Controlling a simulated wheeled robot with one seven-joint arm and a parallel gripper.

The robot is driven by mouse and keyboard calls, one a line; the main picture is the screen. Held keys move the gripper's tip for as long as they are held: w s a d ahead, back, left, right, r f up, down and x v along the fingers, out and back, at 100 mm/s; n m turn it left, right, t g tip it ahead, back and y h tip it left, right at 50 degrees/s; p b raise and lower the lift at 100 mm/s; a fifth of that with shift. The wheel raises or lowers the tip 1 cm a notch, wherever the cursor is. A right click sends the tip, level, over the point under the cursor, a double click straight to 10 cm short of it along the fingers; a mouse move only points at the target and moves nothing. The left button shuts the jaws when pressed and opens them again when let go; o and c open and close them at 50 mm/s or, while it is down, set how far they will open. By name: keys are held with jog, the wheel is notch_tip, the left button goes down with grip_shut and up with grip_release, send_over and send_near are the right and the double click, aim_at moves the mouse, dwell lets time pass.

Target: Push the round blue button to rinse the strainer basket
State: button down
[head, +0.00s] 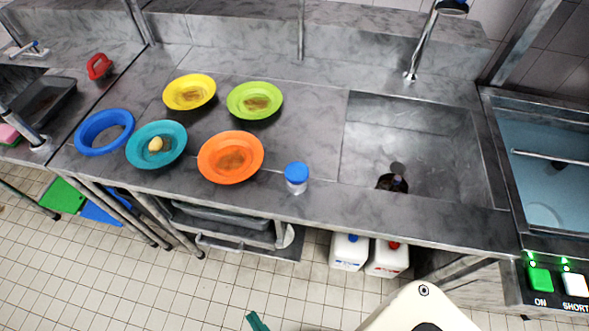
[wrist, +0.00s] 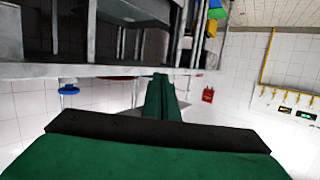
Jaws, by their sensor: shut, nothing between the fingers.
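At right, a machine carries a green ON button (head: 540,279) and a white SHORT button (head: 575,285). White jugs (head: 348,251) stand below.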

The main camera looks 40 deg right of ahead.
jog(key=w+d+r+m+h, duration=0.1)
jog(key=w+d+m, duration=0.1)
jog(key=w+m, duration=0.5)
jog(key=w+d+r+m+h, duration=0.1)
jog(key=w+m+h, duration=0.1)
jog(key=w, duration=1)
jog(key=w+d+r+m+t+y, duration=0.1)
jog(key=w+d+r+t+y, duration=0.1)
jog(key=w+d+r, duration=0.35)
jog(key=w+d+r+m+t+y, duration=0.1)
jog(key=w+d+r+y, duration=0.15)
jog(key=w+r, duration=0.65)
jog(key=d+r+n+g+y, duration=0.2)
jog(key=d+r+n+y, duration=0.15)
jog(key=d+r, duration=0.5)
jog(key=s+d+n+g+h, duration=0.1)
jog(key=s+d+g, duration=0.2)
jog(key=s, duration=0.3)
jog(key=s+d+f+n+g+h, duration=0.1)
jog(key=s+d+g, duration=0.3)
jog(key=s+d, duration=0.2)
jog(key=shift+s+d+f+g, duration=0.2)
jog(key=shift+s+g, duration=0.1)
jog(key=shift+s, duration=0.45)
jog(key=shift+f, duration=0.1)
